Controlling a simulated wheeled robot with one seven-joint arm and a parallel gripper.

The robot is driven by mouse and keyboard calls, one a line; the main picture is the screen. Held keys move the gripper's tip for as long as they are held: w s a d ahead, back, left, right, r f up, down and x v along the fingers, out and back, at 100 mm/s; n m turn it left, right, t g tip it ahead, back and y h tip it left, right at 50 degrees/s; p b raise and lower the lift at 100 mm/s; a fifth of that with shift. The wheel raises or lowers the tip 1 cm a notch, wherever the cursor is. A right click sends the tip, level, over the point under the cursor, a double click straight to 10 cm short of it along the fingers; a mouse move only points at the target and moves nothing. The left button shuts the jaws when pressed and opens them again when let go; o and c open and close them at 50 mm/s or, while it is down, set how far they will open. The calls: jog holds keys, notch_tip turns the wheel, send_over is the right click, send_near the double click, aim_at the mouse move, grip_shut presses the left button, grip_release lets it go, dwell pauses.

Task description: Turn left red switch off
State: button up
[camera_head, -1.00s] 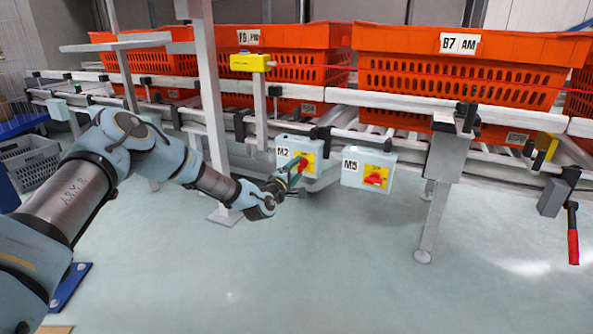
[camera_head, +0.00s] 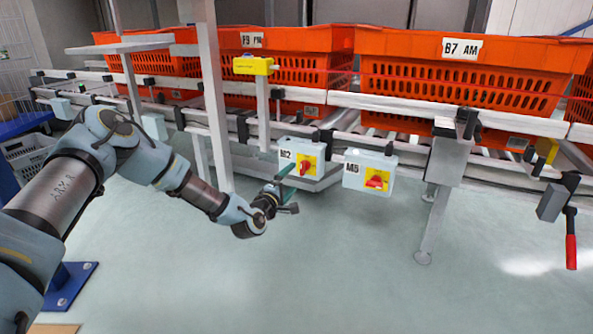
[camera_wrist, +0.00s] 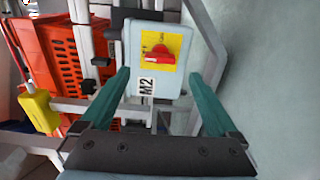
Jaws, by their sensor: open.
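The left switch box, marked M2 (camera_head: 290,161), is pale blue with a yellow plate and a red rotary switch (camera_head: 307,165). In the wrist view the red switch (camera_wrist: 158,57) sits on the yellow plate ahead of my gripper, with the M2 label turned sideways. My gripper (camera_wrist: 160,95) is open, its two green fingers apart on either side of the box's lower part, with nothing between the tips. In the head view my gripper (camera_head: 283,183) is just in front of and below the M2 box, apart from the red switch.
A second box, M5 (camera_head: 370,172), with its own red switch (camera_head: 375,181) hangs to the right. Orange totes (camera_head: 450,75) stand on the conveyor (camera_head: 400,103) above. A grey post (camera_head: 213,100) rises left of the boxes. The floor in front is clear.

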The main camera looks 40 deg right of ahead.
jog(key=shift+p+v, duration=0.55)
jog(key=shift+v, duration=1.8)
jog(key=w+a+r+m+g+y+p, duration=0.1)
jog(key=w+a+r+m+y+p, duration=0.2)
jog(key=a, duration=0.8)
jog(key=w+a+r+m+y, duration=0.25)
jog(key=a+y, duration=0.25)
jog(key=a, duration=0.7)
jog(key=w+a+r+m+g+y+p, duration=0.15)
jog(key=w+a+r+y, duration=0.25)
jog(key=a, duration=0.7)
jog(key=s+a+r+g+y+p, duration=0.15)
jog(key=s+a+r, duration=0.25)
jog(key=a, duration=0.4)
jog(key=s+a+r+n+y, duration=0.1)
jog(key=s+a+r+y, duration=0.15)
jog(key=s+a, duration=0.35)
jog(key=s+a+r+g+y+p, duration=0.1)
jog(key=s+a+r, duration=0.25)
jog(key=a, duration=0.55)
notch_tip(320, 180, up, 39)
jog(key=p, duration=3.8)
jog(key=shift+s, duration=0.2)
